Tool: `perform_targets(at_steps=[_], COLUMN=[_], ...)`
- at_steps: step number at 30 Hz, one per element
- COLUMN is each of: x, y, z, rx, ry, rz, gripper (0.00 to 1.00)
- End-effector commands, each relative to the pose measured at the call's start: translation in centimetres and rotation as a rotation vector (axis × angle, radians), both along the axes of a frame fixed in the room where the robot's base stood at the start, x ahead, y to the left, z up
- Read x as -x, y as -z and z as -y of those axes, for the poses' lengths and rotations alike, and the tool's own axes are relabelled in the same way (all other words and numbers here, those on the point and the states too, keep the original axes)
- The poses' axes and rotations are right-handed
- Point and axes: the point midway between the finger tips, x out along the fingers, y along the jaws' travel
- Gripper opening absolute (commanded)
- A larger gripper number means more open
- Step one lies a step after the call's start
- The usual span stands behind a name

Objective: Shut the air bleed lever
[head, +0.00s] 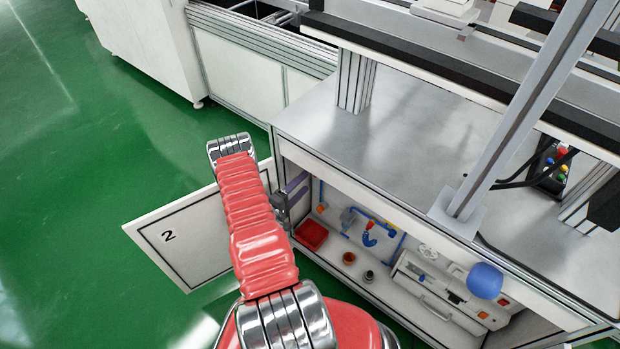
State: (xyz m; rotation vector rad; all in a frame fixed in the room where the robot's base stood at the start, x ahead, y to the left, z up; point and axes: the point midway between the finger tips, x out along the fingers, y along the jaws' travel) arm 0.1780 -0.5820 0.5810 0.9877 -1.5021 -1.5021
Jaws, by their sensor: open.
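Blue pipework (390,245) runs along the back of the open white cabinet. A small red part (369,225) sits on top of a short curved blue piece (369,239) there; it may be the air bleed lever, but it is too small to tell its angle. An orange part (321,208) shows further left by a blue pipe. My gripper (303,187) shows partly beside my red arm, at the cabinet's left opening. Its two grey fingers look apart and empty, well to the left of the red part. My arm hides the rest of the wrist.
The cabinet door (195,238), marked 2, stands open to the left. Inside are a red tray (311,234), small pots (349,258) and a white cylindrical unit (437,292). A blue ball (485,280) is at the right. The grey worktop (430,140) overhangs the opening.

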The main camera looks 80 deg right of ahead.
Motion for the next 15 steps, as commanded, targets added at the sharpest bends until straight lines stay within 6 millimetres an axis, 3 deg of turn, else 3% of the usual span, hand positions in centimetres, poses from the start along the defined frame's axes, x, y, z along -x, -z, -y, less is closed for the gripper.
perform_targets(at_steps=[7,15], x=[1.5,2.1], y=[0.0,0.0], z=[3.4,4.9], rx=[0.0,-0.001], ry=[0.002,0.0], rz=[0.001,0.0], gripper=[0.63,0.63])
